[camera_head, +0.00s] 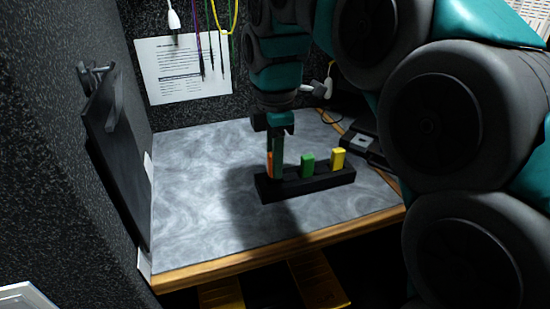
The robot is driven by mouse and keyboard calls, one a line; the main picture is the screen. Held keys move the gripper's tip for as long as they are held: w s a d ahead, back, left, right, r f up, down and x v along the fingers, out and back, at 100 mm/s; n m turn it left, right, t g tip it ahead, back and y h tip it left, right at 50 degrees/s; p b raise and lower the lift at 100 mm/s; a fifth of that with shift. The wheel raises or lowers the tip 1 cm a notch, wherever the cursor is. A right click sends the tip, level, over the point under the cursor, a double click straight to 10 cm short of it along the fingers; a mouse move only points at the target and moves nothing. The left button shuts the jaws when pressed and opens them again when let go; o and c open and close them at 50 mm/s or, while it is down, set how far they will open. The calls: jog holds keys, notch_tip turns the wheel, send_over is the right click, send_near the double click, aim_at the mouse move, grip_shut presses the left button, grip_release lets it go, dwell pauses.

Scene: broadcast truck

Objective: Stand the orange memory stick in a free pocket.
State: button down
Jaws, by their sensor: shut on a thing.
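The orange memory stick (270,165) is upright between the fingers of my gripper (275,172), which is shut on it. It is at the left end of a black pocket block (310,184) on the grey worktop. The fingers hide part of the stick, and I cannot tell whether its lower end is inside a pocket or just behind or above the block's top. A green stick (307,165) stands in the block near its middle, and a yellow stick (338,159) stands toward its right end.
The worktop (195,190) is clear to the left of the block. A dark device (362,142) lies behind and to the right. A dark panel (115,150) is on the left wall. Cables and a paper sheet (185,70) hang at the back.

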jog(key=shift+f, duration=0.9)
jog(key=c, duration=0.7)
grip_release()
jog(key=shift+r, duration=0.1)
jog(key=shift+r+b, duration=0.4)
jog(key=shift+r, duration=3.4)
